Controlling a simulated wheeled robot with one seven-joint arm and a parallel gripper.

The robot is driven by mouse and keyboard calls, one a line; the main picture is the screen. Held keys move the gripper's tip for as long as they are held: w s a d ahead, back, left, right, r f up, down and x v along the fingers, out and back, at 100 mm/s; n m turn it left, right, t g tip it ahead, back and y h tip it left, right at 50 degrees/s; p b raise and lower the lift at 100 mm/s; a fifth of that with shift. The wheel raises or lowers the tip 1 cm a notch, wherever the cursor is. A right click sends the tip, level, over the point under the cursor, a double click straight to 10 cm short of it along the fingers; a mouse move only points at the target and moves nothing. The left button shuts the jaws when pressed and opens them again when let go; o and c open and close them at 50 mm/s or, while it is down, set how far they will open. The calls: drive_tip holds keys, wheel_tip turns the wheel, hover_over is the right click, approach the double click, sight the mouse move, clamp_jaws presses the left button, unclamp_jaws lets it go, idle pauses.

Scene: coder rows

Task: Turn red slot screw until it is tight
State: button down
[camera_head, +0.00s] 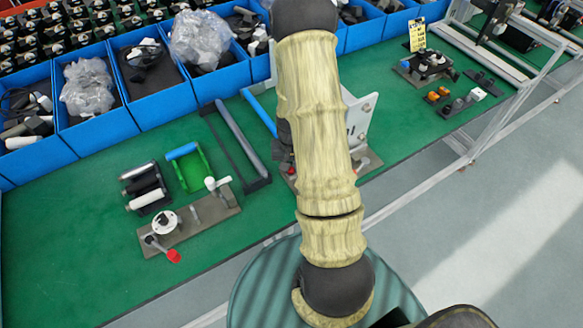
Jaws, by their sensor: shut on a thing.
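I cannot make out a red slot screw for certain. A small red part (291,171) shows at the left edge of my arm, low on a fixture with an upright metal plate (361,119). Most of that fixture is hidden behind my arm. A red knob (173,256) sits on the end of a lever on a flat metal base plate (196,224) at the left. My arm, in a pale ribbed cover, runs up the middle of the view. My gripper's fingers are hidden behind it.
Blue bins (93,127) with parts and plastic bags line the back of the green table (60,250). A green-framed holder (190,168), rollers (143,185) and a long dark rail (238,142) lie left of my arm. A metal frame (508,103) stands at the right.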

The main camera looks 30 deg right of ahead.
drive_tip(key=m, duration=0.4)
drive_tip(key=shift+m, duration=0.3)
drive_tip(key=m, duration=0.3)
drive_tip(key=shift+p, duration=0.4)
drive_tip(key=m+p, duration=0.1)
drive_tip(key=m, duration=0.4)
drive_tip(key=shift+f+m, duration=0.1)
drive_tip(key=shift+m, duration=1.1)
drive_tip(key=c, duration=1.4)
unclamp_jaws()
drive_tip(key=shift+c, duration=0.2)
